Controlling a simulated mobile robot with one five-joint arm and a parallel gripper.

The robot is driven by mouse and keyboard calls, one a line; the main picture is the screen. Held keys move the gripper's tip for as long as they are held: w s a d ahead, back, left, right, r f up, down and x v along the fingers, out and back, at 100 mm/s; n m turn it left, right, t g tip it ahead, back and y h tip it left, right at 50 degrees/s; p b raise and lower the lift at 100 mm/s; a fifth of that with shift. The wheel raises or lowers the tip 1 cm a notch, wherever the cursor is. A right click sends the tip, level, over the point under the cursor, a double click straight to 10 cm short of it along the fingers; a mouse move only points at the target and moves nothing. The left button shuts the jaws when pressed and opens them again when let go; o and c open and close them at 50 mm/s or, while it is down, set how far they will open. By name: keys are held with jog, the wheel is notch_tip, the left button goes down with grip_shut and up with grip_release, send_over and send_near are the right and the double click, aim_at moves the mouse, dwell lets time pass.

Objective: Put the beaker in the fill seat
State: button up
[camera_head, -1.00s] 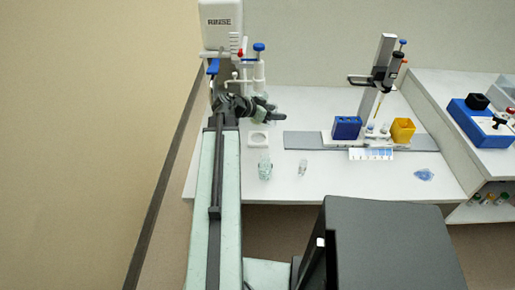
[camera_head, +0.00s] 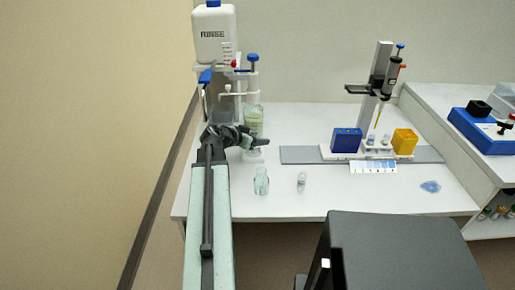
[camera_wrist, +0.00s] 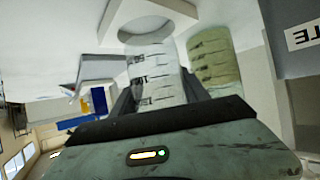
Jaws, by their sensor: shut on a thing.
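My gripper (camera_head: 258,139) is shut on a clear graduated beaker. In the wrist view the beaker (camera_wrist: 155,75) stands out between the dark fingers. A white block with a round recess (camera_wrist: 112,36), seemingly the fill seat, lies just past the beaker's far end; I cannot tell whether they touch. A greenish vessel (camera_wrist: 213,60) is close beside the held beaker in the wrist view. In the head view greenish glass (camera_head: 252,120) shows behind the gripper, below the dispenser; which vessel it is, I cannot tell.
The dispenser with a white RINSE bottle (camera_head: 215,35) rises behind the gripper. A clear glass (camera_head: 261,182) and a small vial (camera_head: 301,181) stand on the white bench in front. A blue box (camera_head: 346,140) and a yellow box (camera_head: 404,141) stand right. The front right bench is mostly clear.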

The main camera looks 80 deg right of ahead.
notch_tip(320, 180, down, 3)
jog(key=shift+f+b, duration=0.1)
jog(key=shift+b, duration=0.95)
jog(key=shift+r+p, duration=0.25)
jog(key=shift+p, duration=0.05)
jog(key=shift+f, duration=0.25)
jog(key=o, duration=1.3)
jog(key=shift+r, duration=0.1)
jog(key=shift+r, duration=0.1)
